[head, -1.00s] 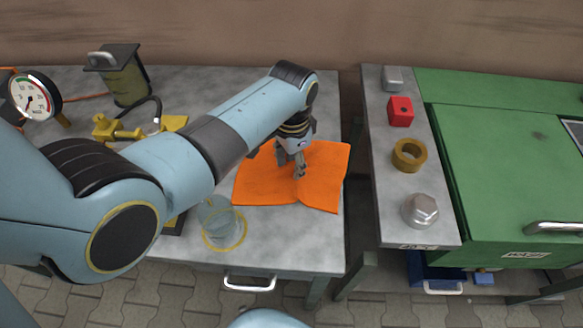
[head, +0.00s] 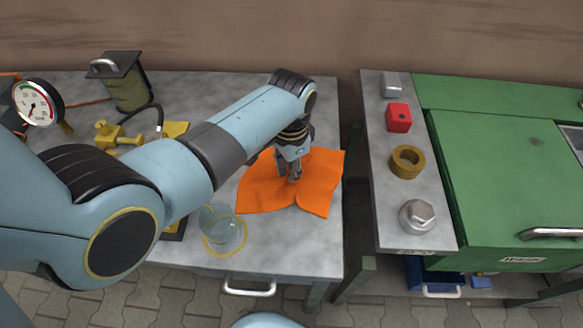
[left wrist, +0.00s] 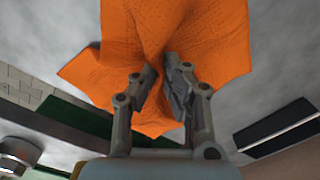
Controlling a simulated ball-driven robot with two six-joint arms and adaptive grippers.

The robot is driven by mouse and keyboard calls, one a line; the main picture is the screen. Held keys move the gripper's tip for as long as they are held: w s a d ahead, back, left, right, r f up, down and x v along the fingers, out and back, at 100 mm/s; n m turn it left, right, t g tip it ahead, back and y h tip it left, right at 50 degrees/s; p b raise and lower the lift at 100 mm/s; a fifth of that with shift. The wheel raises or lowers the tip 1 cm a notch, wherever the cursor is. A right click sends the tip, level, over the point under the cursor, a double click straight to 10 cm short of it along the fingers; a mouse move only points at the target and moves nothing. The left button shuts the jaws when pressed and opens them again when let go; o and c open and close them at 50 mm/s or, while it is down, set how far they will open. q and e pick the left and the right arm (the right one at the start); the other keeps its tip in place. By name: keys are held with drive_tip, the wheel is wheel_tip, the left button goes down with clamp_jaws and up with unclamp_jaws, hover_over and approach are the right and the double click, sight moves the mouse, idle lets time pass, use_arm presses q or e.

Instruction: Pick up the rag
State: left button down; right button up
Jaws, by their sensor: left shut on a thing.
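The orange rag (head: 319,180) is over the right part of the grey table. It is bunched up at its middle, with its corners spread out around. My left gripper (head: 294,176) points down at that middle and is shut on the cloth. In the left wrist view the rag (left wrist: 200,40) fills the top centre, with folds running in between the fingers of my left gripper (left wrist: 160,85). I cannot tell whether the rag's edges still touch the table. My right gripper is not in view.
A clear glass (head: 218,225) stands close to the rag, near the table's front. A gauge (head: 38,102), a dark canister (head: 128,85) and a yellow fitting (head: 116,135) are at the left.

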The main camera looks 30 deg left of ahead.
use_arm(q)
wheel_tip(320, 180, up, 20)
drive_tip(key=p, duration=1)
drive_tip(key=shift+w+r, duration=0.15)
drive_tip(key=shift+w, duration=0.1)
